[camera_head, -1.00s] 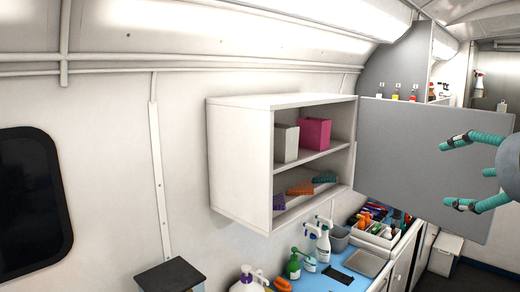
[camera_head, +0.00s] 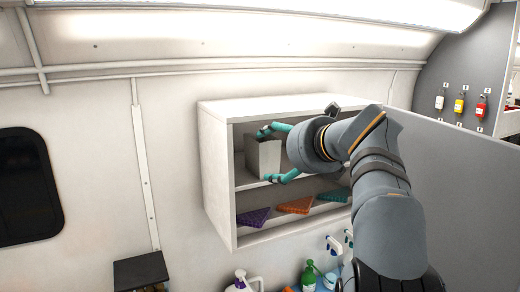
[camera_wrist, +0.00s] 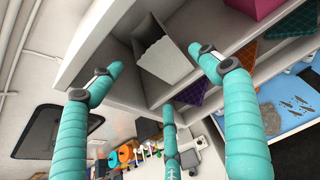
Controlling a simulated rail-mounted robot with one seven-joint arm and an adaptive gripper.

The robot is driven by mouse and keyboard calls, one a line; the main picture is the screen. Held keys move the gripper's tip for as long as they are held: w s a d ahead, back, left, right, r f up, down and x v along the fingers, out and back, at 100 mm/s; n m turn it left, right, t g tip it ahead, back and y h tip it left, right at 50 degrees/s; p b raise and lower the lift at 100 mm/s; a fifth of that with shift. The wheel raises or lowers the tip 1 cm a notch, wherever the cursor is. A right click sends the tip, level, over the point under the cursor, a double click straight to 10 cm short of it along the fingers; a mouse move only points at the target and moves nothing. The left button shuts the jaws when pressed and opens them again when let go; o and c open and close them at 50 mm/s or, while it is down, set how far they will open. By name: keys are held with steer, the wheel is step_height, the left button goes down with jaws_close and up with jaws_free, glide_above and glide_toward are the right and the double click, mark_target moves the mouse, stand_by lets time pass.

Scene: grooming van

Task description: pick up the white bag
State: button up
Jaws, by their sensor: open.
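The white bag (camera_head: 252,154) is a tall pale box-like bag with an open top, standing on the upper shelf at the left end of the wall cabinet (camera_head: 216,170). In the wrist view the white bag (camera_wrist: 163,58) shows its zigzag rim, ahead and between the fingers. My gripper (camera_head: 268,155) is open at the cabinet's front, with its teal fingers spread above and below the bag's level. My gripper's fingers (camera_wrist: 150,80) hold nothing, and a gap to the bag seems to remain. My gripper and arm hide part of the bag and the shelf's right side in the head view.
The pink bag (camera_wrist: 257,6) stands beside the white one. Purple (camera_head: 254,217), orange (camera_head: 295,205) and teal (camera_head: 336,195) folded pieces lie on the lower shelf. A grey panel (camera_head: 460,190) stands right of the cabinet. Bottles (camera_head: 309,275) stand below.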

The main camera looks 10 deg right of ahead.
mark_target(266, 150)
steer(key=w, duration=0.1)
steer(key=w+a, duration=0.1)
steer(key=w+p, duration=0.1)
steer(key=w, duration=0.1)
steer(key=shift+a, duration=0.35)
steer(key=shift+w+d+f, duration=0.1)
steer(key=shift+w+f, duration=0.1)
steer(key=shift+w, duration=0.15)
steer(key=p+x, duration=0.1)
steer(key=x, duration=0.4)
steer(key=shift+p, duration=0.3)
steer(key=shift+s+d+r, duration=0.1)
steer(key=shift+s, duration=0.25)
steer(key=shift+c, duration=0.7)
steer(key=shift+w, duration=0.15)
steer(key=shift+c, duration=1.1)
steer(key=c, duration=0.6)
steer(key=shift+r+b, duration=0.15)
steer(key=shift+b, duration=0.15)
